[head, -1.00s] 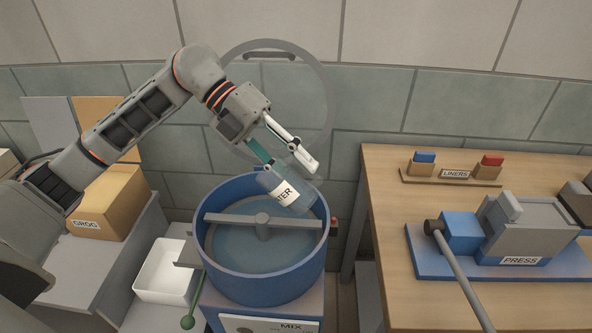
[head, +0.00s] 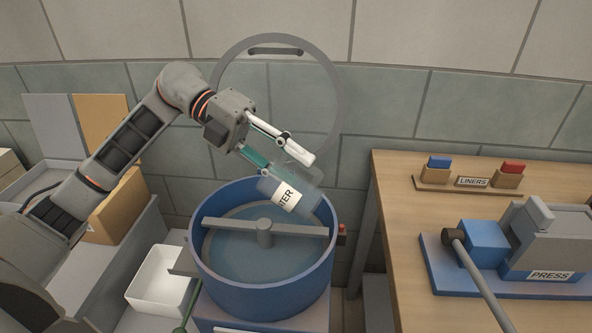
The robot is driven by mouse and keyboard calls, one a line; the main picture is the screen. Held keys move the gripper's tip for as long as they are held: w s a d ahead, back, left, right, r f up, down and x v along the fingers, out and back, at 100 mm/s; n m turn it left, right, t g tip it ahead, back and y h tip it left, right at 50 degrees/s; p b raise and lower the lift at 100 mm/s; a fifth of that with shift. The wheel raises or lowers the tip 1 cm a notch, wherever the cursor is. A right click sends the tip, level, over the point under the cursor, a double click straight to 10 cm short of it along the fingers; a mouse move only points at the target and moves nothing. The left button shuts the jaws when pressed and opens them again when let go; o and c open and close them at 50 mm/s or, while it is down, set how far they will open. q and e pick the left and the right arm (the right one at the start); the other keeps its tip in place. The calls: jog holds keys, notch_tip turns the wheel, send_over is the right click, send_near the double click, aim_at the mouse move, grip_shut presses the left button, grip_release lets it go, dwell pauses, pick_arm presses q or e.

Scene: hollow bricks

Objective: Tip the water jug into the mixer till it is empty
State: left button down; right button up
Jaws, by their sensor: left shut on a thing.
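The water jug (head: 291,197) is a see-through jug with a white label of which "TER" shows. It is tilted steeply over the right back part of the mixer (head: 262,290), a blue round drum with a grey crossbar (head: 225,226) and hub. My left gripper (head: 277,150) is shut on the jug above the drum's rim. Bluish-grey content shows inside the drum. How much water is left in the jug I cannot tell. My right gripper is not in view.
A round see-through lid (head: 334,80) stands raised behind the drum. A white bin (head: 157,280) is left of the mixer. On the right, a wooden table (head: 405,230) holds the blue and grey press (head: 488,248) and the liners rack (head: 430,187).

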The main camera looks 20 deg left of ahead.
aim_at(285, 171)
pick_arm(q)
jog(key=shift+a+f+h+b, duration=0.2)
jog(key=shift+f+h+b, duration=0.15)
jog(key=shift+h+b, duration=0.2)
jog(key=shift+a+f+h+b, duration=0.2)
jog(key=shift+a+h+b, duration=0.15)
jog(key=shift+b, duration=0.2)
jog(key=shift+w+a+f+h+b, duration=0.1)
jog(key=shift+a+f+h+b, duration=0.2)
jog(key=shift+a+h+b, duration=0.25)
jog(key=shift+a+f+h+b, duration=0.25)
jog(key=shift+h+b, duration=0.2)
jog(key=shift+b, duration=0.25)
jog(key=shift+a+f+h+b, duration=0.15)
jog(key=shift+f+h+b, duration=0.05)
jog(key=shift+h+b, duration=0.1)
jog(key=shift+w+a+r+h+b, duration=0.1)
jog(key=shift+a+h+b, duration=0.65)
jog(key=shift+h, duration=0.15)
jog(key=shift+a+r+g, duration=0.1)
jog(key=shift+a+g, duration=0.15)
jog(key=shift+g, duration=0.05)
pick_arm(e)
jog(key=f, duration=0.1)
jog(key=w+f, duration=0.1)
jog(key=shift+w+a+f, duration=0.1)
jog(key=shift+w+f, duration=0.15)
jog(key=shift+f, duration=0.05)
